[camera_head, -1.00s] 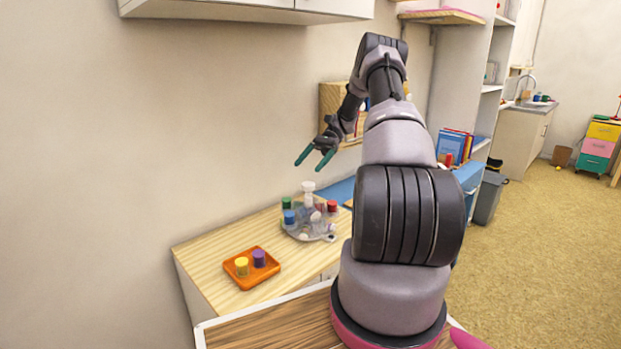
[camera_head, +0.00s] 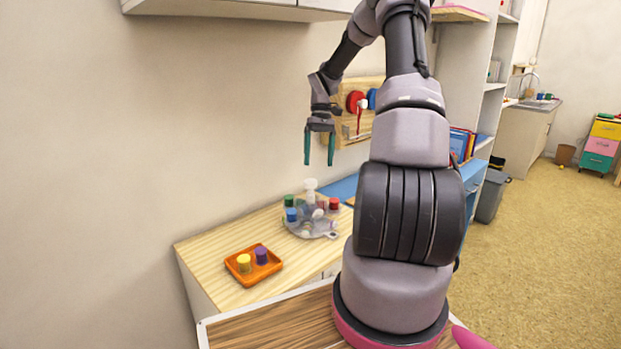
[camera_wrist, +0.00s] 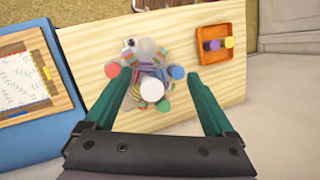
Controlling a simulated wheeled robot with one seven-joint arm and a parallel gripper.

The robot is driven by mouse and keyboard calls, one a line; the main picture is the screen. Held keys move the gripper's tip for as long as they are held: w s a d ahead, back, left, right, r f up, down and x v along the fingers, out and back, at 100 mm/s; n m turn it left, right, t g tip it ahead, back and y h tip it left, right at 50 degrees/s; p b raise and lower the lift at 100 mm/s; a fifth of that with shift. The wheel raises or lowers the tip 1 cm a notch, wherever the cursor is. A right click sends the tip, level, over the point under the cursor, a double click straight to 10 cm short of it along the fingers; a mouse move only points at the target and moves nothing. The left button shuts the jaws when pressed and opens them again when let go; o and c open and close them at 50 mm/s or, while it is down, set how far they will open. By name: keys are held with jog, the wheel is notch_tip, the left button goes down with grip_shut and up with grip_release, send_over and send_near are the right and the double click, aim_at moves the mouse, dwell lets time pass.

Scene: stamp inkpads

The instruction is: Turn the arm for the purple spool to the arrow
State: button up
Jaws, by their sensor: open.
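A small purple spool-like cylinder (camera_head: 261,255) stands beside a yellow one in an orange tray (camera_head: 248,281); it also shows in the wrist view (camera_wrist: 215,45). A wooden board (camera_head: 345,133) on the wall bears a red disc (camera_head: 355,101), a blue disc (camera_head: 372,99) and a red-and-white lever (camera_head: 360,118). My arm hides part of the board, and I cannot make out an arm for the purple spool or an arrow. My gripper (camera_head: 319,163) is open and empty, pointing down above the round holder (camera_head: 320,234), left of the board.
The round holder carries several coloured caps around a white knob (camera_wrist: 152,89). The pale wooden counter (camera_head: 215,262) is clear around the tray. A blue surface with a framed picture (camera_wrist: 25,75) lies beside it. An overhead cabinet (camera_head: 230,10) is above.

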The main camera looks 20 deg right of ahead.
aim_at(310, 183)
jog(key=w+f+n+t, duration=0.1)
jog(key=f, duration=0.1)
jog(key=a+f+n+t+h, duration=0.1)
jog(key=f+n, duration=0.1)
jog(key=f, duration=0.1)
jog(key=w+f+n+t+h, duration=0.1)
jog(key=f+n, duration=0.1)
jog(key=f, duration=0.1)
jog(key=shift+w+a+f, duration=0.15)
jog(key=shift+w+a, duration=0.2)
jog(key=shift+a, duration=0.05)
jog(key=shift+s+n, duration=0.1)
jog(key=shift+n, duration=0.2)
grip_shut()
